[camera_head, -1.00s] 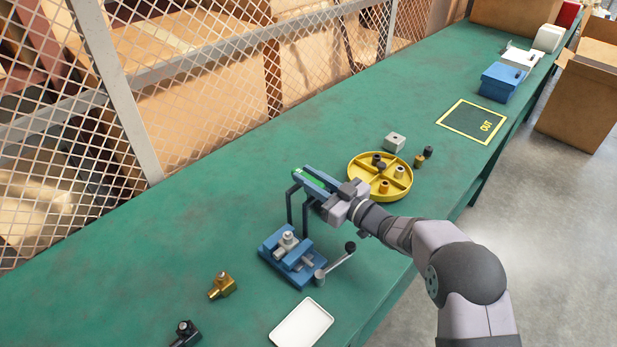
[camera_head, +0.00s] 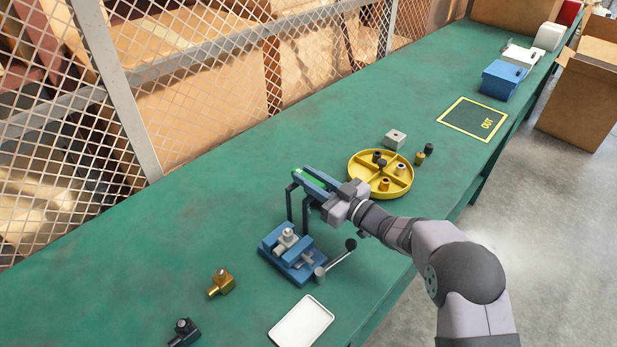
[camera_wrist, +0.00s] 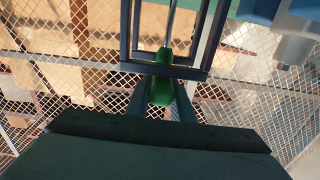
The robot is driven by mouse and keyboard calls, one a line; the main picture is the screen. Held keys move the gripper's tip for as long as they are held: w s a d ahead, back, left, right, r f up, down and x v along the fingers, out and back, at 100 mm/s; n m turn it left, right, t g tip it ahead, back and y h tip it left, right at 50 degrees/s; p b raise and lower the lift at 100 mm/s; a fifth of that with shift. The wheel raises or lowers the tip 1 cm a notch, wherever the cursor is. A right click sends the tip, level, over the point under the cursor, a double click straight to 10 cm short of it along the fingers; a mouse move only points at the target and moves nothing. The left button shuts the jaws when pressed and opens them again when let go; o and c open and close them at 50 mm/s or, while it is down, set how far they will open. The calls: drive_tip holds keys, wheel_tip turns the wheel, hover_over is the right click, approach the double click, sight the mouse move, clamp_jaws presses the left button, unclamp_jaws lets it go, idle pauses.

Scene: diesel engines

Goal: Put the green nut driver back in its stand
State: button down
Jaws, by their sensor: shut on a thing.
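The green nut driver (camera_wrist: 162,92) is between my gripper's fingers; its green handle and metal shaft show in the wrist view, and a strip of green shows in the head view (camera_head: 310,179). My gripper (camera_head: 301,175) is shut on the handle. The dark stand (camera_head: 305,217) is a thin frame with two visible legs, directly at my fingertips. In the wrist view its dark bars (camera_wrist: 126,30) run on both sides of the shaft, and a crossbar passes at the handle. I cannot tell whether the driver is seated in the stand or touching it.
A blue vise (camera_head: 292,257) with a lever stands just in front of the stand. A yellow divided tray (camera_head: 353,178) lies right of my gripper. A brass fitting (camera_head: 222,283) and a white tray (camera_head: 302,322) lie nearer. The bench behind the stand is clear.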

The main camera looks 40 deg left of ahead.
sight(324, 187)
idle(0.3)
drive_tip(key=c, duration=1.1)
unclamp_jaws()
drive_tip(key=shift+d+p, duration=0.5)
drive_tip(key=shift+d, duration=1.35)
drive_tip(key=shift+d+p, duration=0.5)
drive_tip(key=shift+d, duration=2.45)
